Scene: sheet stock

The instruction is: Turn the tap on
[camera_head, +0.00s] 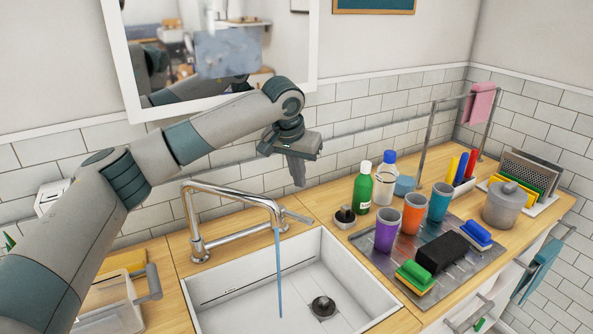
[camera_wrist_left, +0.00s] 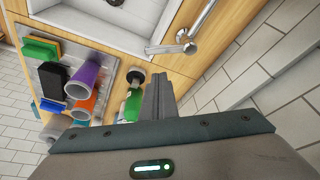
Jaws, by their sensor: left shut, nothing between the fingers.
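The chrome tap (camera_head: 232,196) stands at the back left of the white sink (camera_head: 225,289). Its spout reaches right over the basin and a short lever (camera_head: 298,216) sticks out at the spout's end. A thin blue stream of water (camera_head: 280,275) falls from the spout into the sink. My left gripper (camera_head: 298,180) is shut and empty, pointing down above and behind the lever, apart from it. In the left wrist view the shut fingers (camera_wrist_left: 158,97) are near the bottom middle, with the tap (camera_wrist_left: 205,38) above them to the right. My right gripper is not in view.
Right of the sink a metal drainer (camera_head: 384,260) holds cups, sponges and a black block. A green bottle (camera_head: 362,190), a clear bottle (camera_head: 385,180) and a small dark-topped item (camera_head: 345,216) stand behind it. A tiled wall and mirror (camera_head: 128,95) are close behind my arm.

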